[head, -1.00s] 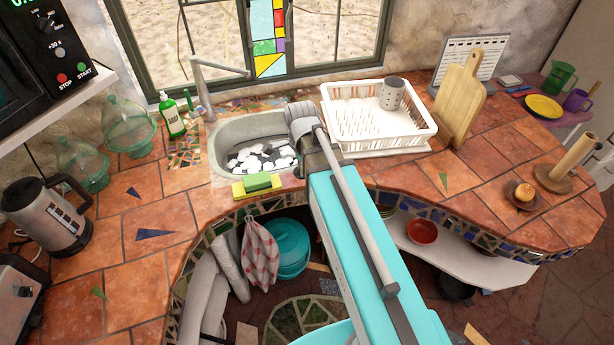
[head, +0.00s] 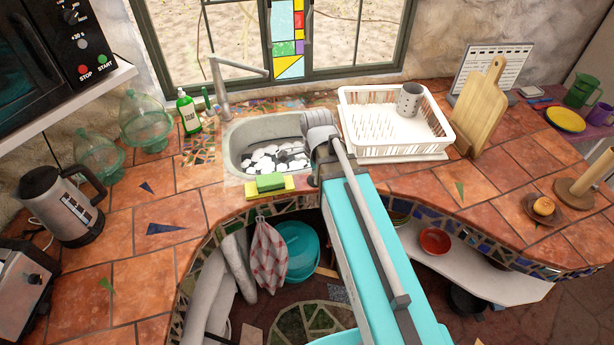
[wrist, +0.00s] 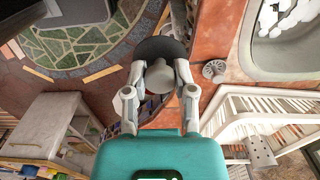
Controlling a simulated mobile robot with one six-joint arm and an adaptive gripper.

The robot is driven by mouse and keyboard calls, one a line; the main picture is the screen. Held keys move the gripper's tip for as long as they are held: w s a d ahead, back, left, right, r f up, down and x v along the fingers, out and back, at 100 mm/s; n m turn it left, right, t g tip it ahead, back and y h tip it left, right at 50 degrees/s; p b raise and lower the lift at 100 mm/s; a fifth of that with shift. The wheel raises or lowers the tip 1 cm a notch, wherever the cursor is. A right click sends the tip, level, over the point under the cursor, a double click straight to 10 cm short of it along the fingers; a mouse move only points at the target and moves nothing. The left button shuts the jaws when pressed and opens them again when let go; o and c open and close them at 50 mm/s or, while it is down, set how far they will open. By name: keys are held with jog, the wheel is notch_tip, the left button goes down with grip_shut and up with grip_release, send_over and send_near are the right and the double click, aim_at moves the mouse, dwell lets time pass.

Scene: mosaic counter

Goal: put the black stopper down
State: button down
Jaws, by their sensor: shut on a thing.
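The black stopper (wrist: 162,48) shows in the wrist view as a dark round disc with a pale grey knob-like part (wrist: 160,78). My gripper (wrist: 160,72) is shut on it, with a finger on each side of the grey part. The stopper is held over the counter's front edge, with brown tile to its right and the floor to its left. How high it is above the counter I cannot tell. In the head view the gripper and stopper are hidden behind my arm.
A grey perforated piece (wrist: 214,70) lies on the tile right of the stopper. The front-right counter (head: 440,185) has bare tile.

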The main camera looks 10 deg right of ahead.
aim_at(304, 181)
jog(key=w+f+b, duration=0.2)
jog(key=w, duration=0.1)
jog(key=w+f+b, duration=0.2)
jog(key=w, duration=0.1)
jog(key=w+a+f+b, duration=0.1)
jog(key=w+f+b, duration=0.1)
jog(key=w+f, duration=0.1)
jog(key=shift+w+b, duration=0.25)
jog(key=shift+b, duration=0.05)
jog(key=shift+w+f+b, duration=0.3)
jog(key=shift+w+f, duration=0.05)
jog(key=shift+f, duration=0.05)
jog(key=shift+w+f, duration=0.1)
jog(key=shift+w+f+b, duration=0.35)
jog(key=shift+f+b, duration=0.15)
jog(key=shift+b, duration=0.15)
jog(key=shift+f+b, duration=1.35)
jog(key=shift+f, duration=0.05)
jog(key=shift+f, duration=0.15)
jog(key=shift+c, duration=2.2)
grip_release()
